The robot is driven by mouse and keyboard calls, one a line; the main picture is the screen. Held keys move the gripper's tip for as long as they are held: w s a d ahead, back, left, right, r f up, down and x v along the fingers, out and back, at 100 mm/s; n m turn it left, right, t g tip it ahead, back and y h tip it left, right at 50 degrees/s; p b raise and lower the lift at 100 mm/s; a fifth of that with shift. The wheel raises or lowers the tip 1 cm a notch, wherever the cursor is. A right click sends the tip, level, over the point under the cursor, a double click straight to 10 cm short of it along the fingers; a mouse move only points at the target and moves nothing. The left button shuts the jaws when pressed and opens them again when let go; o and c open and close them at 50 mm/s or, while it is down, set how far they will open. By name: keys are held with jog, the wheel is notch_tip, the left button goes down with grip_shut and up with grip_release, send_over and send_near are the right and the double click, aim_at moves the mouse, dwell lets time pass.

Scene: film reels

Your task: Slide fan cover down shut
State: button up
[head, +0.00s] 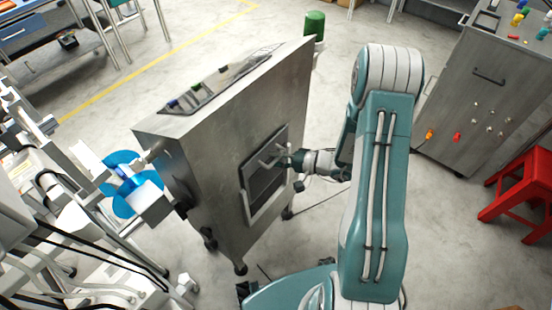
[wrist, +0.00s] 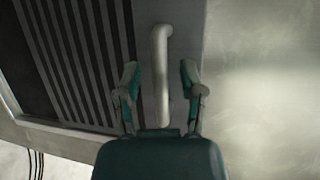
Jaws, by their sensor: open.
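The fan cover (head: 265,178) is a dark panel in a light frame on the side of a grey metal cabinet (head: 215,165). In the wrist view its dark slats (wrist: 75,60) fill the left side. A pale bar handle (wrist: 161,75) stands beside the slats. My gripper (head: 287,159) is at the handle, near the cover's upper part. In the wrist view my gripper (wrist: 163,88) is open, with one teal finger on each side of the handle. The fingers look apart from the bar.
A blue fan-like part (head: 130,182) and white machinery stand left of the cabinet. A green cylinder (head: 314,25) is behind its top corner. A red stool (head: 520,195) and another grey cabinet (head: 490,100) stand at the right.

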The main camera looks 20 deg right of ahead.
aim_at(265, 183)
grip_shut()
jog(key=shift+f, duration=0.1)
notch_tip(265, 183, down, 13)
jog(key=shift+d+f, duration=0.1)
jog(key=shift+f, duration=0.2)
dwell(0.4)
grip_release()
jog(key=v, duration=1.2)
jog(key=shift+f, duration=0.15)
